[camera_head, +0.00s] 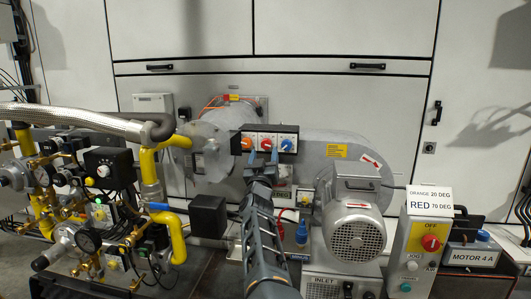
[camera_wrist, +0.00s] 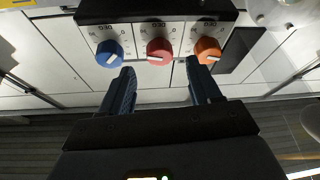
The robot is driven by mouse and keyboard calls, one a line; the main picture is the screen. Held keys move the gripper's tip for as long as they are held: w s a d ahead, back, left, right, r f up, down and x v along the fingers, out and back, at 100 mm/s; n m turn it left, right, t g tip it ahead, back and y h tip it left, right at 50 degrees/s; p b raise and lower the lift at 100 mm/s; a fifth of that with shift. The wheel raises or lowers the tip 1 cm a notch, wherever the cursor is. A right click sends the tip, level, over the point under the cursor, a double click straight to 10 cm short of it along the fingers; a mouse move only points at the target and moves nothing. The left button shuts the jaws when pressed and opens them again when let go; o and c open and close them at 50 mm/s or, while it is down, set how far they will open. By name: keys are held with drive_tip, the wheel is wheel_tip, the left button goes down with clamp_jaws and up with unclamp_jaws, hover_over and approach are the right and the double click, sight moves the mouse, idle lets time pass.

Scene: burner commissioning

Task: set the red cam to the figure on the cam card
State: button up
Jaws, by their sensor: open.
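The red cam (camera_head: 266,143) is the middle knob of three on a dark-framed panel. In the wrist view, where the lettering is upside down, the red cam (camera_wrist: 159,50) shows a pale pointer mark lying roughly across it; its scale is too small to read. My gripper (camera_wrist: 160,68) is open, its fingers apart just short of the red cam, one towards each side, with nothing between them. In the head view my gripper (camera_head: 263,158) is just below the panel. The cam card (camera_head: 430,202) at the right reads ORANGE 20 DEG and RED 70 DEG.
The orange cam (camera_wrist: 208,50) and blue cam (camera_wrist: 109,53) sit close on either side of the red one. A grey motor (camera_head: 354,220) stands right of my arm. Yellow gas pipes (camera_head: 152,175) and gauges fill the left. A switch box (camera_head: 420,250) stands at right.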

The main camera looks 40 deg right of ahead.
sight(266, 145)
drive_tip(key=shift+b+x, duration=0.7)
drive_tip(key=shift+x, duration=1.55)
drive_tip(key=c, duration=1)
